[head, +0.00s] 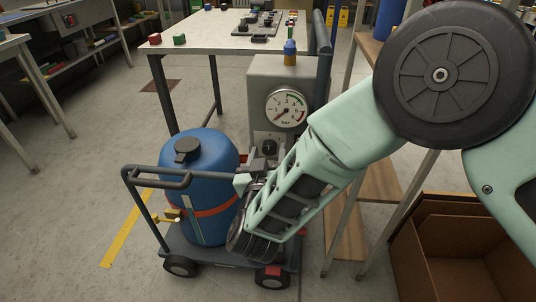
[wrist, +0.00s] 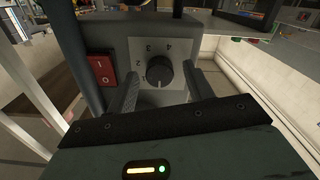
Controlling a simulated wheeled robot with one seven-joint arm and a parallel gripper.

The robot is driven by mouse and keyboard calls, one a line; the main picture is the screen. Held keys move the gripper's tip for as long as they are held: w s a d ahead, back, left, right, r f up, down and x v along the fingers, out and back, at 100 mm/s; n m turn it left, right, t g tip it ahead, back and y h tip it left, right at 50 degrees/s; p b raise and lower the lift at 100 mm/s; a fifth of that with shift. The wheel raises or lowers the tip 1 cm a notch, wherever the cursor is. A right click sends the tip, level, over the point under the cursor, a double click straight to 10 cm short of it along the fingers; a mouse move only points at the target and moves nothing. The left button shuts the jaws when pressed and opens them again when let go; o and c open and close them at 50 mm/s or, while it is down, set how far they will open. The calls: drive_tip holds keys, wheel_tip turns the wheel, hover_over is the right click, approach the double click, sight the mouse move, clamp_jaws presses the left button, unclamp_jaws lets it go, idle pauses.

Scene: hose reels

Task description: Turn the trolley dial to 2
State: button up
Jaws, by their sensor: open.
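The trolley dial is a round black knob (wrist: 158,71) on a light plate with numbers on the grey trolley box (head: 258,82). In the wrist view, the marks 2, 3 and 4 show around its left and upper side. A small pale line shows near the knob's top, but I cannot tell exactly which number it points to. The knob also shows small in the head view (head: 269,147), below the pressure gauge. My gripper (wrist: 165,80) is open, one finger on each side of the knob. I cannot tell whether they touch it.
A red I/O switch (wrist: 102,69) sits left of the dial. A gauge (head: 286,108) is above it. A blue tank (head: 200,215) stands on the trolley, behind a dark handle (head: 160,178). A table (head: 215,40) is behind; cardboard boxes (head: 450,250) are at right.

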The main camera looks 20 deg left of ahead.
drive_tip(key=c, duration=1)
drive_tip(key=shift+m, duration=0.5)
drive_tip(key=m+b, duration=0.2)
drive_tip(key=m, duration=0.1)
drive_tip(key=shift+f+m, duration=0.1)
drive_tip(key=shift+m, duration=0.3)
drive_tip(key=m+b, duration=0.4)
drive_tip(key=m, duration=0.1)
drive_tip(key=shift+f, duration=0.1)
drive_tip(key=m+b, duration=0.4)
drive_tip(key=m, duration=0.2)
drive_tip(key=shift+m+b, duration=1.65)
drive_tip(key=shift+m, duration=0.25)
